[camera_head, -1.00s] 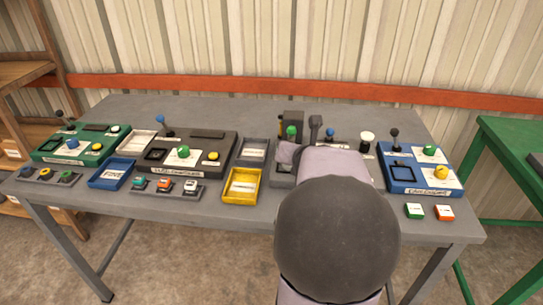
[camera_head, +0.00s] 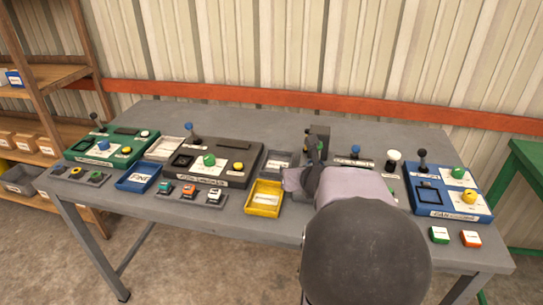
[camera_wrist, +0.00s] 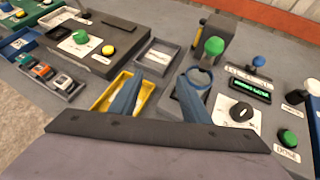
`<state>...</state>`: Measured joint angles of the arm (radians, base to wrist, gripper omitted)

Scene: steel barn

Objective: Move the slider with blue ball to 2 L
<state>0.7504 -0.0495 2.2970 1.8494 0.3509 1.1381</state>
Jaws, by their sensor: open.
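A blue ball (camera_wrist: 258,60) stands on a short stem above a pale labelled strip in the wrist view, beside a dark display with green text (camera_wrist: 250,90). In the head view this blue ball (camera_head: 355,149) shows just behind my arm. The strip's markings are too small to read. My gripper (camera_wrist: 160,85) is open and empty, with its two blue-grey fingers apart over the table, left of and nearer than the blue ball. In the head view my arm hides most of the gripper and the nearby panel.
A black knob (camera_wrist: 241,112) and green button (camera_wrist: 288,138) lie right. A yellow tray (camera_head: 265,197) sits left. Another blue-balled lever (camera_head: 188,126) is on the dark panel (camera_head: 232,165).

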